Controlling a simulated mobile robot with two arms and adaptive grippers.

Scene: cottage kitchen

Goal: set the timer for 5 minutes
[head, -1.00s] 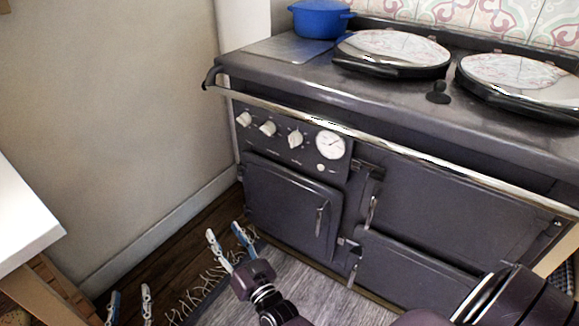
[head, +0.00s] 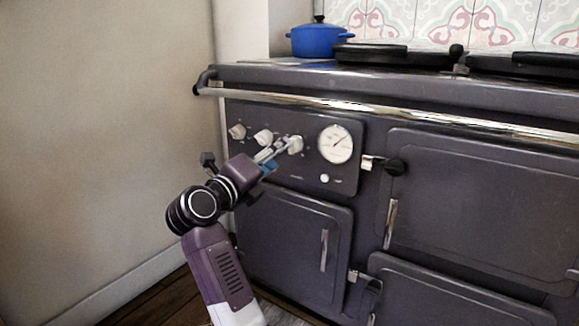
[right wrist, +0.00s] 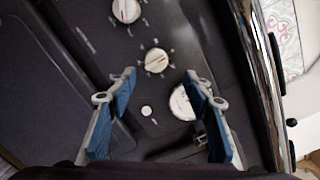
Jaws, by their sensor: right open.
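The stove's control panel carries a row of three white knobs: a left one (head: 237,132), a middle one (head: 263,137) and a right one (head: 295,145). Their labels are too small to read, so I cannot tell which is the timer. My right gripper (head: 277,149) is open in front of the panel, its fingertips close to the right knob. In the right wrist view the fingers (right wrist: 160,78) are spread, with the right knob (right wrist: 156,60) just beyond and between the tips. Contact cannot be told. My left gripper is out of view.
A round white gauge (head: 335,144) and a small white button (head: 324,178) sit right of the knobs. A chrome rail (head: 400,115) runs along the stove front above the panel. Oven doors (head: 292,240) lie below. A blue pot (head: 319,40) stands on top.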

